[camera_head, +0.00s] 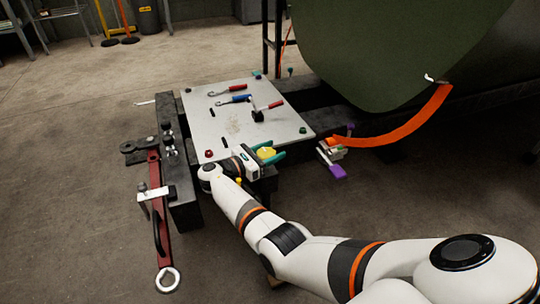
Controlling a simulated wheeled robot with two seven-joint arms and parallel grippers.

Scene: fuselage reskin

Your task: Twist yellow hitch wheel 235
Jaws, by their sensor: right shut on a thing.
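The yellow hitch wheel (265,153) sits low at the front edge of the grey plate, on the dark frame. My right gripper (270,157) has its green fingers around the wheel, one on each side, and is shut on it. My right arm reaches in from the lower right. The wheel's lower part and its mount are partly hidden by the gripper. My left gripper is not in view.
The grey plate (222,128) carries hand tools with red and blue handles. A red tow bar (156,200) stands to the left. An orange strap (405,131) hangs from the green fuselage (380,45) at right. Open floor lies at left.

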